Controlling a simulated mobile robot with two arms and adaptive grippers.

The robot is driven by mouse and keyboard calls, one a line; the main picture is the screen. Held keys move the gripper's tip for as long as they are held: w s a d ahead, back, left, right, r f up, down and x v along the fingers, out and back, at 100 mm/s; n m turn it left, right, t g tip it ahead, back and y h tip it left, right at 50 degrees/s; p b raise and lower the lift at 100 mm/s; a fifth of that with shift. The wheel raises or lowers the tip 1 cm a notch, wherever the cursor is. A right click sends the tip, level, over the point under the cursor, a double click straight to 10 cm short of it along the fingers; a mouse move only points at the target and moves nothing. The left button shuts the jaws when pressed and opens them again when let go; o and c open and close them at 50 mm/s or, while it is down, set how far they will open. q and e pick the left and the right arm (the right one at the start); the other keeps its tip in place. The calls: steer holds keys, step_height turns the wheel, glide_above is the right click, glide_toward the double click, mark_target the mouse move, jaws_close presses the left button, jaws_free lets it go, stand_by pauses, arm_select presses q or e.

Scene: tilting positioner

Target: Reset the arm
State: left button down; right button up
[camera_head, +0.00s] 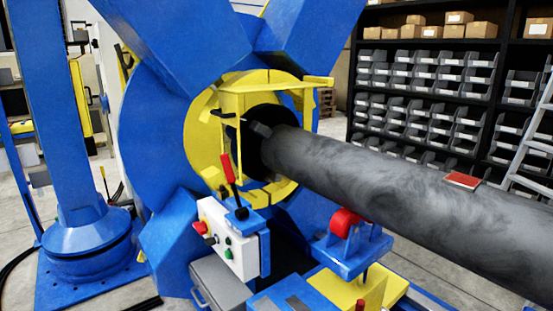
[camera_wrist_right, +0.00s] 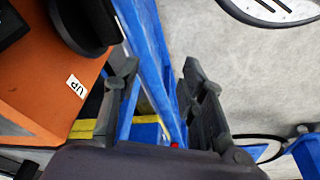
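A large blue positioner (camera_head: 150,130) has a yellow ring-shaped chuck (camera_head: 200,140) around the end of a thick dark grey pipe (camera_head: 370,175). In front stands a white control box (camera_head: 228,238) with a red button, a green button and a red-handled lever (camera_head: 229,168) that stands nearly upright, tilted slightly left. Neither gripper shows in the head view. In the right wrist view, my right gripper (camera_wrist_right: 160,66) has its two dark fingers spread apart. Blue bars pass behind the gap, and I see nothing held. My left gripper is out of view.
A red roller (camera_head: 343,222) on a blue support sits under the pipe. A small red object (camera_head: 462,180) lies on the pipe. Shelves with grey bins (camera_head: 425,95) stand behind. An orange box marked UP (camera_wrist_right: 45,75) is beside the right gripper, with grey floor on the other side.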

steer(key=s+d+f+g, duration=0.1)
steer(key=s+f, duration=0.8)
steer(key=f, duration=0.2)
steer(key=s+d+f, duration=0.2)
steer(key=s+f, duration=0.8)
steer(key=f, duration=0.2)
steer(key=shift+d+f+g, duration=0.15)
steer(key=shift+f+g, duration=0.1)
steer(key=shift+g, duration=0.15)
